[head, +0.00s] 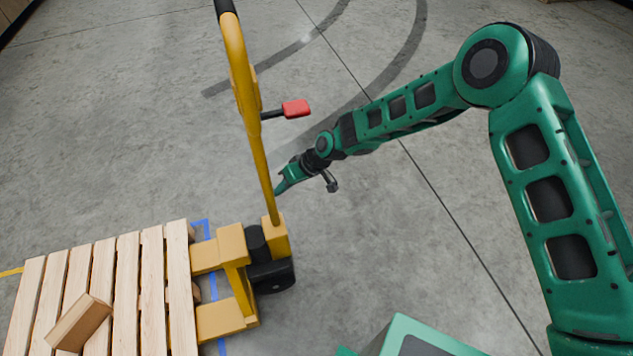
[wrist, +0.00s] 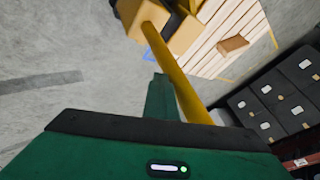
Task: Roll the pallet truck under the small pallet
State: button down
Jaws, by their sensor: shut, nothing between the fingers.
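The yellow pallet truck (head: 235,262) stands at the right end of the small wooden pallet (head: 130,275). Its fork ends reach the pallet's right edge; how far they run under the slats is hidden. Its tall yellow handle (head: 250,110) rises with a black grip at the top and a red lever (head: 296,109) on its right. My gripper (head: 281,188) is shut and empty, just right of the lower handle; I cannot tell whether it touches. In the wrist view my gripper (wrist: 160,82) is beside the handle (wrist: 180,80), with the truck body and pallet (wrist: 222,35) beyond.
A cardboard box (head: 78,323) lies on the pallet. Blue tape (head: 213,285) marks the floor around the pallet's right end, and yellow tape shows at left. Dark bins (wrist: 270,105) line the wrist view's right side. The concrete floor behind and right of the truck is clear.

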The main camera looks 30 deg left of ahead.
jog(key=s+a, duration=1.3)
jog(key=s, duration=0.1)
jog(key=shift+r, duration=0.1)
jog(key=shift+w, duration=0.15)
